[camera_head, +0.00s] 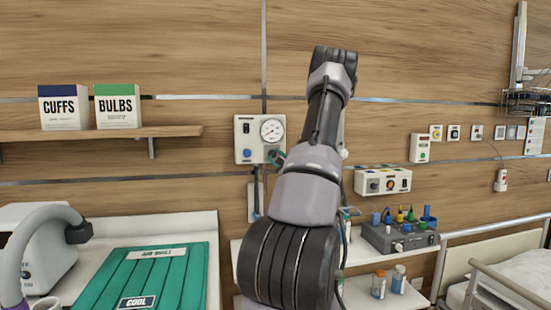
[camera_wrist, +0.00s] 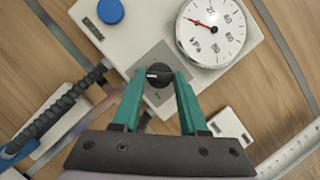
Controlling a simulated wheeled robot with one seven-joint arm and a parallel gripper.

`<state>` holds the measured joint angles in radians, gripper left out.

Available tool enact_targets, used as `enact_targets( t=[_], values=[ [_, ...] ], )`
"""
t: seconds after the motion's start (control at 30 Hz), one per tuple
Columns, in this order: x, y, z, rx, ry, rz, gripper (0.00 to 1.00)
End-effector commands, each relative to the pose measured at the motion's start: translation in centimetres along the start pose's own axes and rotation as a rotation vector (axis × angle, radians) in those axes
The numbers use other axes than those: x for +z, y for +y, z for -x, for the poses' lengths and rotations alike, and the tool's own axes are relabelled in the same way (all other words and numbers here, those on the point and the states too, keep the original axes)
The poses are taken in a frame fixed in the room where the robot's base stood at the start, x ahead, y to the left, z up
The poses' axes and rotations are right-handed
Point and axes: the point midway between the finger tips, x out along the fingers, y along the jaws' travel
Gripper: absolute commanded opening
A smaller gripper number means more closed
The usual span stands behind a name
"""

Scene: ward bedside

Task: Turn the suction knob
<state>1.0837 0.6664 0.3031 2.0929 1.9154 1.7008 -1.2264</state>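The suction knob (camera_wrist: 159,75) is a round black knob with a white mark. It sits on a grey patch of the white suction panel (camera_wrist: 125,45), below the gauge in the wrist view. The panel (camera_head: 245,128) is on the wall in the head view. My gripper (camera_wrist: 159,76) has two teal fingers, one on each side of the knob. They stand apart and appear open, with narrow gaps beside the knob; contact is not clear.
A round gauge (camera_wrist: 211,28) with a red needle and a blue button (camera_wrist: 110,11) are on the panel. A ribbed dark hose (camera_wrist: 62,112) runs at left. A shelf (camera_head: 100,134) with boxes and a green mattress (camera_head: 150,280) are to the left.

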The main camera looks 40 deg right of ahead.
Motion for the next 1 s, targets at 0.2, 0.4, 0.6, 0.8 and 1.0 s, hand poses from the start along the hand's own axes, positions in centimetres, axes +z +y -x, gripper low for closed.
enact_targets(
  t=[0.2,0.4,0.6,0.8,1.0],
  values=[
    [0.00,0.05,0.03,0.000,0.000,-0.003,0.00],
    [-0.03,0.11,0.04,-0.015,0.001,-0.039,0.00],
    [0.05,0.27,0.00,-0.057,0.000,-0.143,0.00],
    [0.09,0.47,-0.03,-0.123,0.000,-0.303,0.00],
    [0.11,0.58,-0.01,-0.196,0.001,-0.478,0.00]
  ],
)
